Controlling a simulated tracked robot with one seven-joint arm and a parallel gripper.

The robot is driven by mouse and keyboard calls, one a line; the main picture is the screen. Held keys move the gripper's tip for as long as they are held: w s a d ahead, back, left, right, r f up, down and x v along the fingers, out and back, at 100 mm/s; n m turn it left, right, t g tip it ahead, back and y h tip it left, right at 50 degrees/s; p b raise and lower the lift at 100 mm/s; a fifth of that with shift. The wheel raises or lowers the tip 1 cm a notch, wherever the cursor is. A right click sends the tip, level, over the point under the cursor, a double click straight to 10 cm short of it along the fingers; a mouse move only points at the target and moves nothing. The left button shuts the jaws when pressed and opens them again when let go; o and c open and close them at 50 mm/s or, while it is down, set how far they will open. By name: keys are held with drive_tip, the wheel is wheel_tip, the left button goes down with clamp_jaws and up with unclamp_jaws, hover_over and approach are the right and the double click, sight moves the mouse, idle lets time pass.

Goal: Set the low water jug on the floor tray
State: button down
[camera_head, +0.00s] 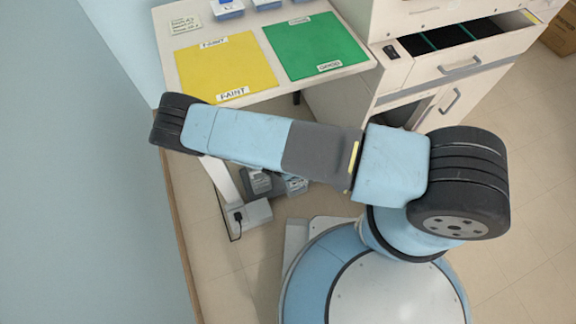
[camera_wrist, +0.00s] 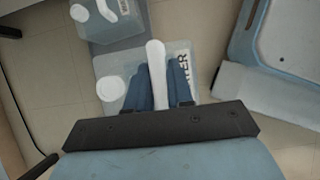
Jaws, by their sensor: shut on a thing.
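In the wrist view, my gripper (camera_wrist: 157,92) is shut around the white upright handle (camera_wrist: 156,60) of a translucent pale-blue jug (camera_wrist: 195,62). The jug has a round white cap (camera_wrist: 110,88) and a label ending in "TER"; my fingers hide part of the label. A second pale-blue jug (camera_wrist: 98,27) with a white handle stands just beyond it. I cannot tell whether the held jug touches the floor. In the head view my arm hides the gripper. Jug-like grey shapes (camera_head: 258,182) show below the arm.
A table with a yellow mat (camera_head: 225,68) and a green mat (camera_head: 316,45) stands above, beside a cabinet with an open drawer (camera_head: 465,52). A grey box with a black plug and cable (camera_head: 248,216) sits near the table leg. A wall borders the left.

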drive_tip(key=w, duration=0.1)
drive_tip(key=w+a+f, duration=0.1)
drive_tip(key=w, duration=0.1)
drive_tip(key=w+f, duration=0.1)
drive_tip(key=w, duration=0.1)
drive_tip(key=shift+w+a+f, duration=0.1)
drive_tip(key=shift+a+f, duration=0.15)
drive_tip(key=shift+a, duration=0.1)
drive_tip(key=w+a+f, duration=0.1)
drive_tip(key=w+f, duration=0.4)
drive_tip(key=f, duration=0.4)
drive_tip(key=shift+w+a, duration=0.15)
drive_tip(key=shift+a, duration=0.25)
drive_tip(key=shift+f, duration=0.1)
drive_tip(key=c, duration=1)
unclamp_jaws()
drive_tip(key=v, duration=0.7)
drive_tip(key=shift+r, duration=0.2)
